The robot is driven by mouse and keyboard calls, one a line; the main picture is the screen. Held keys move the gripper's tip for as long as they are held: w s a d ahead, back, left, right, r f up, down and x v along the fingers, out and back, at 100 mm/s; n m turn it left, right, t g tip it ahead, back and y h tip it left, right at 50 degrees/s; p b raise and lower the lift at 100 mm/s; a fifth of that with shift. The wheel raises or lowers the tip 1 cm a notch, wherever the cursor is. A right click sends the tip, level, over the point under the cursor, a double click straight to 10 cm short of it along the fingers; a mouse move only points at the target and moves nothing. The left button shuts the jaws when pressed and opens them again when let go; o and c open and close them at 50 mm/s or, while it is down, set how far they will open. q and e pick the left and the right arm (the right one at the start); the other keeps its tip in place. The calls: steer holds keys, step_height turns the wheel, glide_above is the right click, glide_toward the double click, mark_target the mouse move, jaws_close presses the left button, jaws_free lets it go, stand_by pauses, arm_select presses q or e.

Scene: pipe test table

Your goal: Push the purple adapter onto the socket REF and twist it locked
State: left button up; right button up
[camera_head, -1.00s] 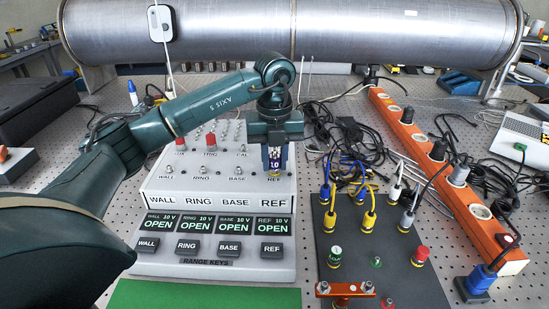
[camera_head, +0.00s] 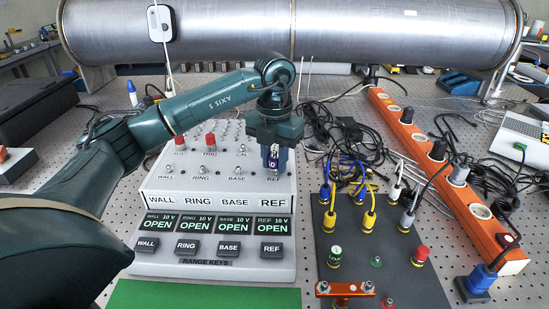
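The purple adapter (camera_head: 271,160), dark with a white label, is upright at the REF socket (camera_head: 274,177) on the right end of the grey test box's socket row. My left gripper (camera_head: 273,150) points down over it and is shut on it, its fingers at the adapter's sides. The label is turned partly sideways. The adapter hides the top of the REF socket, so I cannot tell how deeply it is seated or whether it is locked. My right gripper is not in view.
The test box (camera_head: 215,264) shows OPEN on all its displays, REF (camera_head: 271,225) included. WALL, RING and BASE sockets stand to the left. A dark mat (camera_head: 400,285) with plugs and cables lies right, beside an orange power strip (camera_head: 455,198). A green mat (camera_head: 200,296) in front is bare.

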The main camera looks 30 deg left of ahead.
arm_select(q)
steer(key=o, duration=0.5)
step_height(320, 180, up, 12)
steer(key=shift+f+p, duration=0.1)
steer(key=shift+p, duration=0.3)
steer(key=shift+r, duration=0.65)
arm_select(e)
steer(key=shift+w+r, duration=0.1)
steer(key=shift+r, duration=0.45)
arm_select(q)
steer(key=shift+s, duration=0.1)
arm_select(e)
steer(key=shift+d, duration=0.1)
